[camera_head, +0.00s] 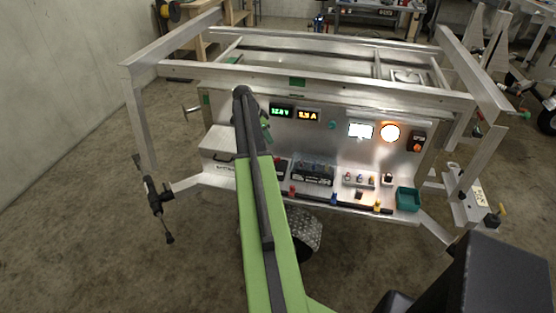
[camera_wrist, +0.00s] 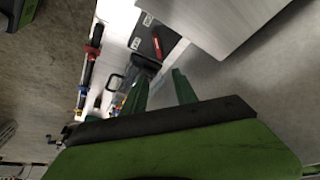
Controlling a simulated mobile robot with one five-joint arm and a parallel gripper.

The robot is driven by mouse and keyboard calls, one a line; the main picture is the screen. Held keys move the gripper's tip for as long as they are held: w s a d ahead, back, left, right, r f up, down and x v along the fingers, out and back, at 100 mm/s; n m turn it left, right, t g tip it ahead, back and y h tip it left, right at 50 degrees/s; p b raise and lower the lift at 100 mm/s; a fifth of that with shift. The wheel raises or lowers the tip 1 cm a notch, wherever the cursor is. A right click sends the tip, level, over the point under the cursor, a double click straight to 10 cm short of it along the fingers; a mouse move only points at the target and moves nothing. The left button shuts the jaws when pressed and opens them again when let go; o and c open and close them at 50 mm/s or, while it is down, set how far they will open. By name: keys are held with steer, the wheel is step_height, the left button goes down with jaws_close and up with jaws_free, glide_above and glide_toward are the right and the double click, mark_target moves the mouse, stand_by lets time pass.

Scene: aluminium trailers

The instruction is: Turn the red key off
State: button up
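In the wrist view a slim red piece (camera_wrist: 176,50) lies across a dark panel (camera_wrist: 150,38), just beyond my gripper. It looks like the red key, but I cannot tell how it is turned. My gripper (camera_wrist: 162,90) shows two green fingers, apart with nothing between them. In the head view my gripper (camera_head: 267,130) is at the left part of the trailer's metal panel (camera_head: 345,105), below the green display. My arm hides part of the panel there, and I cannot make out the key clearly.
The panel carries a green display (camera_head: 281,110), an amber display (camera_head: 309,115), a white screen (camera_head: 361,130) and a glowing orange lamp (camera_head: 390,132). A shelf below holds a black battery-like box (camera_head: 312,174) and a teal bin (camera_head: 407,199). Metal frame bars (camera_head: 320,80) run above.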

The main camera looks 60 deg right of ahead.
mark_target(279, 158)
steer(key=b+x, duration=1.3)
steer(key=x, duration=0.2)
steer(key=shift+f, duration=0.15)
jaws_close()
